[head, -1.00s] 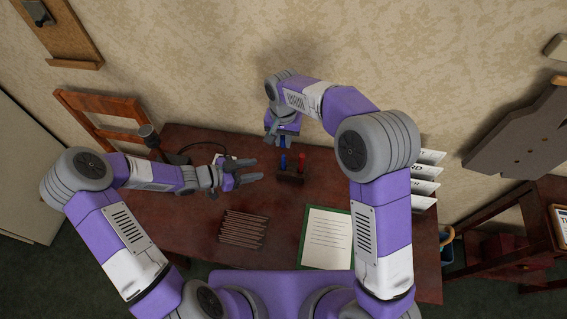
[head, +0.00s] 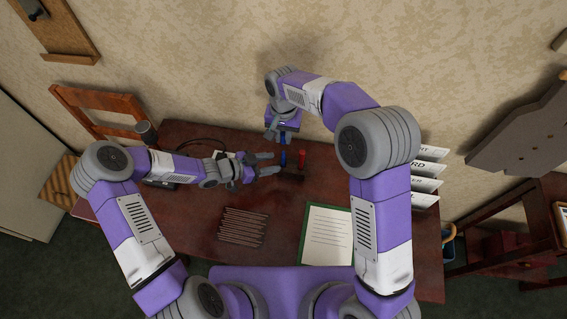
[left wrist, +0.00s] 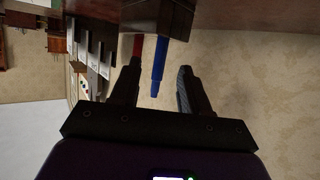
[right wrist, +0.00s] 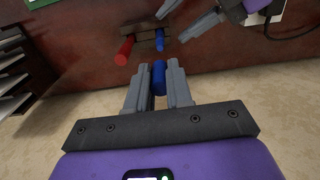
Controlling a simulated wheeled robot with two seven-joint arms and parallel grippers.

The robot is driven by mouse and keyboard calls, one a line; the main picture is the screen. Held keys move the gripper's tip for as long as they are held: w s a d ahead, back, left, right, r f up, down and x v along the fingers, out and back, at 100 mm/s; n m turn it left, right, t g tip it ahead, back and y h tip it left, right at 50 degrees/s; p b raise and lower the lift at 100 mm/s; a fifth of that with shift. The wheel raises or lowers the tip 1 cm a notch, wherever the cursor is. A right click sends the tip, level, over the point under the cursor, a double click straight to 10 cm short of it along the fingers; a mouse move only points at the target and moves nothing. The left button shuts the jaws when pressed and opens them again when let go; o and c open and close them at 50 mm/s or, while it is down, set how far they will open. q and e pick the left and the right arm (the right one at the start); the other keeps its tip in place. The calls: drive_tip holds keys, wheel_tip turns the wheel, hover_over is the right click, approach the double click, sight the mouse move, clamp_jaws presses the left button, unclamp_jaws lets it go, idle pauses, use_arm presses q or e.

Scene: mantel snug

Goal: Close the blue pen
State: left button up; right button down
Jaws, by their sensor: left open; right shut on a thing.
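The blue pen (right wrist: 160,42) stands in a dark holder (right wrist: 136,36) on the table. It also shows in the left wrist view (left wrist: 158,65), between the spread fingers. My right gripper (head: 279,138) is shut on a blue cap (right wrist: 159,77) and holds it above the pen, with a gap between them. My left gripper (head: 277,163) is open, its fingers level with the pen and apart from it as far as I can see. In the head view the pen (head: 282,158) is partly hidden by the left gripper.
A red pen (head: 302,158) stands beside the blue one in the holder. A row of brown sticks (head: 242,226) and a green-edged sheet (head: 328,235) lie nearer on the table. A lamp (head: 146,132) stands at the left, and white cards (head: 424,170) at the right.

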sight(283, 161)
use_arm(q)
drive_tip(key=shift+x, duration=2.8)
clamp_jaws()
